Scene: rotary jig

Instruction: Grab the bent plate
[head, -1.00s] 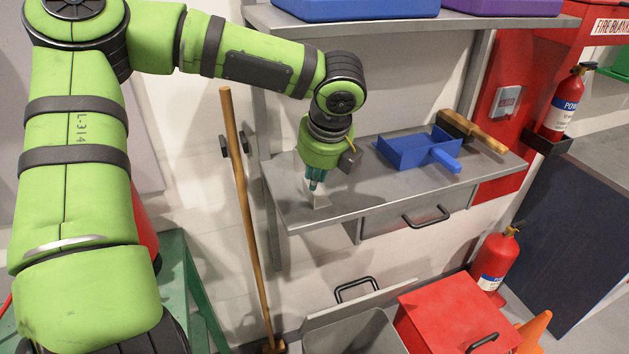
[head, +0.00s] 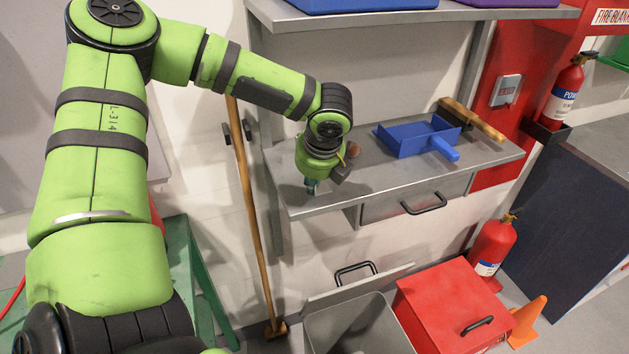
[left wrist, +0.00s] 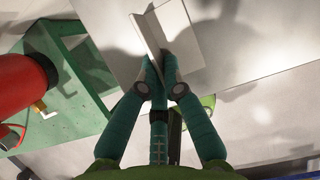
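The bent plate (left wrist: 179,32) is a pale grey angled sheet with a flat face and a raised flange, at the top middle of the left wrist view. My left gripper (left wrist: 160,67) has its teal fingers close together with the flange between the tips, so it looks shut on the plate. In the head view my left gripper (head: 311,187) points down at the left end of the grey shelf (head: 370,195), and the plate is mostly hidden there. My right gripper is not in view.
A blue dustpan (head: 405,139) and a wooden-handled brush (head: 478,122) lie to the right on the shelf. A broom handle (head: 243,190) stands at left. Below are an open grey bin (head: 355,325), a red box (head: 455,305) and a fire extinguisher (head: 494,245).

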